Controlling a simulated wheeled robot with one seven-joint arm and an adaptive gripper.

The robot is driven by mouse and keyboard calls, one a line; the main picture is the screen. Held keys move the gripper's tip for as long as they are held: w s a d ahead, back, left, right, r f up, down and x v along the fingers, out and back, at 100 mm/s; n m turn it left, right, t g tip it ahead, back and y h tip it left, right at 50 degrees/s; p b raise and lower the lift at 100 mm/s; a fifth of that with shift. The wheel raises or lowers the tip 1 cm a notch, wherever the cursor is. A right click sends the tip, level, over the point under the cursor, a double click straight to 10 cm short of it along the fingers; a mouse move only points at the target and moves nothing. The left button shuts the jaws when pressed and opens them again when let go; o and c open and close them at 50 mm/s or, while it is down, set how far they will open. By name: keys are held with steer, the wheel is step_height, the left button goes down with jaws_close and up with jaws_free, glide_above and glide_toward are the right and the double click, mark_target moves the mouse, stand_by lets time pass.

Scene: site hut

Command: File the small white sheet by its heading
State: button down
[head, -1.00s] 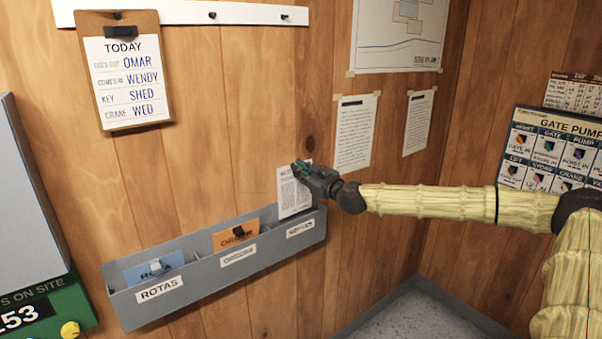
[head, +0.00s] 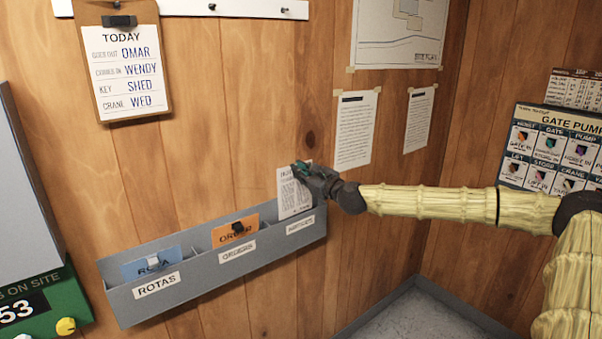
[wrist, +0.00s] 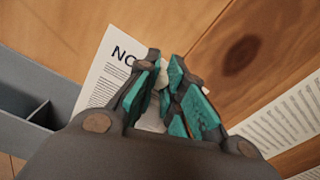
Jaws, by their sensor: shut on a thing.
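The small white sheet (head: 292,198) is held upright by its upper right part in my gripper (head: 301,170), at the right end of the grey wall rack (head: 200,281). Its lower edge is at the rim of the right compartment; I cannot tell how far inside it is. In the wrist view the sheet (wrist: 98,72) shows a heading starting "NO", the rest hidden by my gripper (wrist: 166,62). The rack's labels read ROTAS (head: 158,285), ORDERS (head: 237,252), and a right-hand one (head: 300,225) too blurred to read surely.
A blue card (head: 150,264) stands in the left compartment and an orange card (head: 235,231) in the middle one. A clipboard (head: 122,70) hangs above left. Taped printed sheets (head: 355,130) are on the wall behind my gripper. A pictured board (head: 552,150) is at the right.

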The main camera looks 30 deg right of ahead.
mark_target(296, 193)
steer(key=shift+f+b, duration=1.4)
steer(key=shift+b, duration=0.35)
steer(key=shift+f+b, duration=1.55)
steer(key=shift+b, duration=0.55)
steer(key=shift+f+b, duration=1.55)
steer(key=shift+b, duration=0.5)
steer(key=c, duration=1.5)
jaws_free()
steer(key=shift+o, duration=0.2)
steer(key=shift+s, duration=0.15)
